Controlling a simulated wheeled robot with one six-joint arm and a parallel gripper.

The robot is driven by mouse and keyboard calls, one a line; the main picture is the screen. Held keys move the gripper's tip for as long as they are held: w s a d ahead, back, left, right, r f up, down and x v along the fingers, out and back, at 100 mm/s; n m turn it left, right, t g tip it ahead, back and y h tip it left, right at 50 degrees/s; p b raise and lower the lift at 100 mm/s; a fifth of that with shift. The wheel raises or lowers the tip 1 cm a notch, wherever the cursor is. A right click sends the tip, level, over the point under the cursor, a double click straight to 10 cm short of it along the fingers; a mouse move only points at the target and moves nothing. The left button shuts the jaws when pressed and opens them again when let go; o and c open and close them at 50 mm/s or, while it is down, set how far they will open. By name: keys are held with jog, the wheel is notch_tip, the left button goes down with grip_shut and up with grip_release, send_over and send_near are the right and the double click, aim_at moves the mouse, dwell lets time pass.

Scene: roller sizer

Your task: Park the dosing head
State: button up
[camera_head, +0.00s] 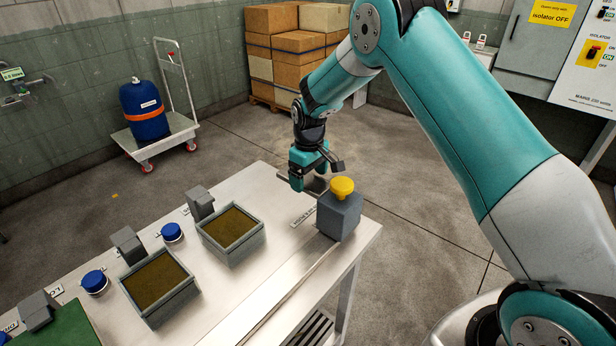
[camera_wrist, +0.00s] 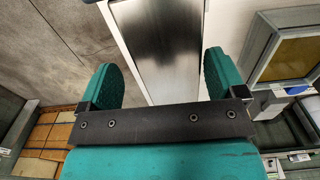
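My gripper (camera_head: 312,178) is over the far end of the steel table, just left of a grey block with a yellow knob (camera_head: 342,188). In the wrist view my gripper (camera_wrist: 162,80) has its two teal fingers wide apart, with only a brushed steel surface beyond and nothing between them. Grey heads (camera_head: 201,204) (camera_head: 128,245) (camera_head: 38,311) stand along the table's left side. I cannot tell which thing is the dosing head.
The steel table (camera_head: 285,262) holds two grey-framed trays (camera_head: 233,258) with brown contents, blue caps (camera_head: 172,232), and a green surface (camera_head: 68,330) at the near left. A trolley with a blue drum (camera_head: 144,110) and stacked boxes (camera_head: 300,55) stand behind. Floor right of the table is clear.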

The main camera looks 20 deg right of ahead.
jog(key=shift+a, duration=0.15)
notch_tip(320, 180, up, 17)
jog(key=b, duration=0.2)
jog(key=shift+r+b, duration=0.15)
jog(key=shift+b, duration=0.25)
jog(key=s+a+y, duration=0.1)
jog(key=s+a, duration=0.2)
jog(key=s, duration=0.9)
jog(key=s+a+r+n+y, duration=0.1)
jog(key=s+a, duration=0.3)
jog(key=s, duration=0.8)
jog(key=s+a+r+y, duration=0.1)
jog(key=s+a+y, duration=0.1)
jog(key=s, duration=1)
jog(key=shift+s+a+r+n, duration=0.2)
jog(key=shift+s+a+n, duration=0.1)
jog(key=shift+a, duration=0.4)
